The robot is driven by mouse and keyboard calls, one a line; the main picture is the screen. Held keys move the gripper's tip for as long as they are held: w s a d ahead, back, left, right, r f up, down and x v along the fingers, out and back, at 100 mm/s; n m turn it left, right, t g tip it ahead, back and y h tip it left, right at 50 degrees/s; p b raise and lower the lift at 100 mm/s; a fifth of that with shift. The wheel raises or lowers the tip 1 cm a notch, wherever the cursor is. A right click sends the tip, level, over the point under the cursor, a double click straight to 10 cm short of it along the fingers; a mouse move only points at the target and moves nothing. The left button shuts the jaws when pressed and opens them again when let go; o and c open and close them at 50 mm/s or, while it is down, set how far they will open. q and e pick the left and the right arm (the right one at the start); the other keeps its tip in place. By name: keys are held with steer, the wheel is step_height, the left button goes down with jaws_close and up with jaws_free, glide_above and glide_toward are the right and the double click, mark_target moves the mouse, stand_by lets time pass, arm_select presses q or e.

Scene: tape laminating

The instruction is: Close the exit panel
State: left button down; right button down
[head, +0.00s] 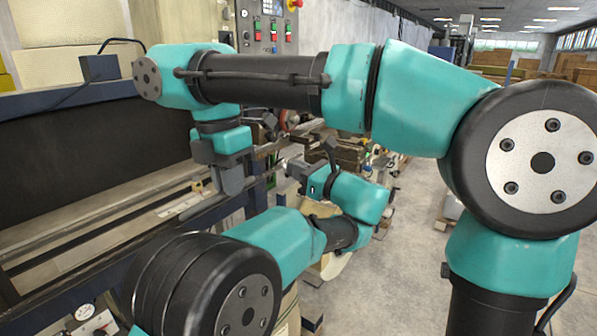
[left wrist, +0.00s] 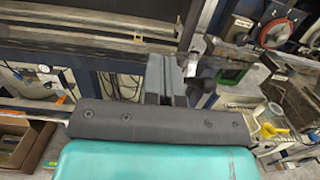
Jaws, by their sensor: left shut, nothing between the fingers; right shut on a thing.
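The laminating machine has a long dark panel (head: 85,150) at the left of the head view; I cannot tell for certain whether this is the exit panel. My right gripper (head: 231,182) points down over the machine's right end. It is shut at a long grey bar (head: 203,205), with the grip itself partly hidden. My left gripper (head: 298,171) is to the right of it, apart from the bar. In the left wrist view, my left gripper (left wrist: 167,68) has its fingers together and empty, below a machine rail.
A control box with buttons (head: 268,25) stands behind my right forearm. A dial gauge (head: 85,312) is at the bottom left. Open floor (head: 400,230) lies to the right.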

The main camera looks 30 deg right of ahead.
arm_select(q)
steer(key=shift+w+a+r+g, duration=0.25)
steer(key=shift+w+r, duration=0.15)
steer(key=shift+r, duration=0.1)
steer(key=shift+w+a+r+g, duration=0.2)
steer(key=shift+w+r, duration=0.15)
steer(key=shift+r, duration=0.15)
arm_select(e)
steer(key=shift+w+a+f, duration=0.2)
steer(key=shift+a+f, duration=0.05)
steer(key=shift+f, duration=0.05)
steer(key=c, duration=1.5)
jaws_free()
steer(key=o, duration=0.3)
steer(key=shift+r, duration=0.1)
arm_select(q)
steer(key=shift+f, duration=0.2)
arm_select(e)
steer(key=shift+o, duration=0.2)
steer(key=shift+r, duration=0.1)
steer(key=shift+r, duration=0.1)
arm_select(q)
steer(key=shift+d, duration=0.1)
arm_select(e)
step_height(320, 180, up, 7)
steer(key=shift+w, duration=0.3)
steer(key=shift+a+r, duration=0.1)
